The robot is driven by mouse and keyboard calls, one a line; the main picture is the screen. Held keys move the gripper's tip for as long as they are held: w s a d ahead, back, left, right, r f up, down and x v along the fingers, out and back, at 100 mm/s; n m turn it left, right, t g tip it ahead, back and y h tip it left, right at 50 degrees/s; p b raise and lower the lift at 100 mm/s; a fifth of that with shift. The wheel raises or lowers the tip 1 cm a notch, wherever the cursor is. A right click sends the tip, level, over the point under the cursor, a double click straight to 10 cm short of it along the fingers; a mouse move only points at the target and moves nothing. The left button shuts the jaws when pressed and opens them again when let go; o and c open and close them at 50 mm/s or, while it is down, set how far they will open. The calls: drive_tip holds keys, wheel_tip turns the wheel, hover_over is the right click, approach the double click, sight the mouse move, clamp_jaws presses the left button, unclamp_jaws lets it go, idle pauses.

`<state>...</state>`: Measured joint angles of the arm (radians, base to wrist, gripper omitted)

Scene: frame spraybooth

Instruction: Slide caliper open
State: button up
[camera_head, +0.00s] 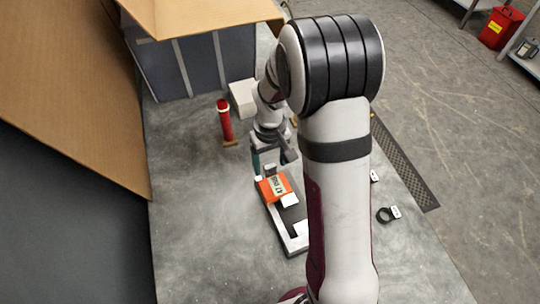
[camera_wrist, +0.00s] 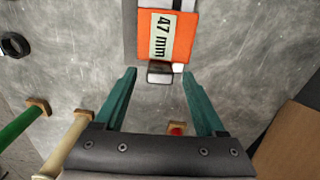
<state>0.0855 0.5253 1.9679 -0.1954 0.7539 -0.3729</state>
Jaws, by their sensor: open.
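The caliper (camera_head: 293,233) lies on the grey bench, a long grey and black bar with an orange slider (camera_head: 273,187). In the wrist view the orange slider (camera_wrist: 168,36) carries a pale label reading "47 mm". A small metal block (camera_wrist: 160,73) sticks out at the slider's near end. My gripper (camera_wrist: 158,78) is open, its two green fingers apart on either side of this end. I cannot tell whether a finger touches it. In the head view my gripper (camera_head: 270,160) is at the slider's far end, and my arm hides part of the scene to the right.
A red cylinder (camera_head: 225,120) stands left of my gripper, with a white block (camera_head: 243,98) behind it. A black ring with a white tag (camera_head: 386,214) lies to the right. Cardboard panels (camera_head: 75,80) edge the left side. The bench left of the caliper is clear.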

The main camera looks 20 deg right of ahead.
wheel_tip(320, 180, up, 16)
drive_tip(key=shift+f, duration=0.15)
